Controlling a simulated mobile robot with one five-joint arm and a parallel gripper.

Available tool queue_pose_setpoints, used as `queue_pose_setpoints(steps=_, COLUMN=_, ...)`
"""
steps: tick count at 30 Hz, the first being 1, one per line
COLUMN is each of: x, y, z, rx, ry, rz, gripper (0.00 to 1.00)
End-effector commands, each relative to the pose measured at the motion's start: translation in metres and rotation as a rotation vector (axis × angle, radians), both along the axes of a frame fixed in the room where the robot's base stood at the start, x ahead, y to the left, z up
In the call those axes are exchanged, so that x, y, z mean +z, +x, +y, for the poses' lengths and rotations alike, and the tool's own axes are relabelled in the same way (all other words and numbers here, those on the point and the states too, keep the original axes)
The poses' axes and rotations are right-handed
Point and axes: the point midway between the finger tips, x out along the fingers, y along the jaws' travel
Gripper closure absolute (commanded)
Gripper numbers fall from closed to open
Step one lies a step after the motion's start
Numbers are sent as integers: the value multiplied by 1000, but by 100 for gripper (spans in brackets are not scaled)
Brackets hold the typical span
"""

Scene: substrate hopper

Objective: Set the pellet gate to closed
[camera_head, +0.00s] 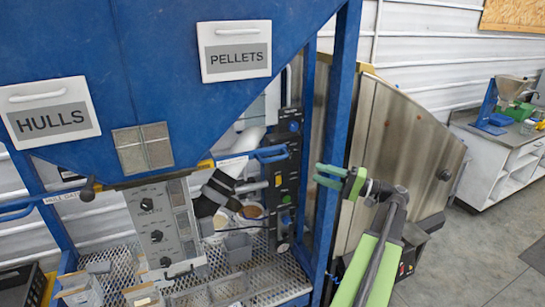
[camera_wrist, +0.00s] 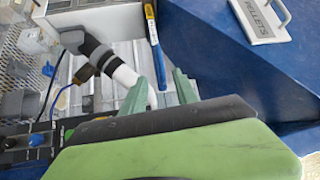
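The pellet side of the blue hopper carries a PELLETS sign (camera_head: 235,50), which also shows in the wrist view (camera_wrist: 262,15). Below it a blue handle (camera_head: 271,154), which looks like the pellet gate's handle, sticks out to the right under the hopper edge. In the wrist view a blue bar with a yellow end (camera_wrist: 155,40) runs along the hopper edge; I cannot tell the gate's position from it. My gripper (camera_head: 328,175) is right of the handle, apart from it, near the blue frame post. Its two green fingers (camera_wrist: 168,82) are spread with nothing between them.
A blue post (camera_head: 340,110) stands close to my gripper. A black control box (camera_head: 286,175) hangs by the handle. A white pipe with a black sleeve (camera_head: 222,185) runs below the hopper. The hulls gate handle (camera_head: 88,190) is at left. Open floor (camera_head: 470,260) lies right.

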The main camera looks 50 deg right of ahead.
Motion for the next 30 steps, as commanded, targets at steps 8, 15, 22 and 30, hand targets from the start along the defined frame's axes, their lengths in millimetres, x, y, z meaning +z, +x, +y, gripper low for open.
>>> queue_pose_setpoints(steps=8, x=9, y=53, z=25, rx=5, ry=0, rz=3, gripper=64)
queue_pose_setpoints(steps=15, x=17, y=108, z=48, rx=5, ry=0, rz=3, gripper=64)
queue_pose_setpoints(steps=22, x=21, y=146, z=64, rx=4, ry=-1, rz=3, gripper=64)
queue_pose_setpoints(steps=30, x=22, y=157, z=68, rx=3, ry=-1, rz=3, gripper=64)
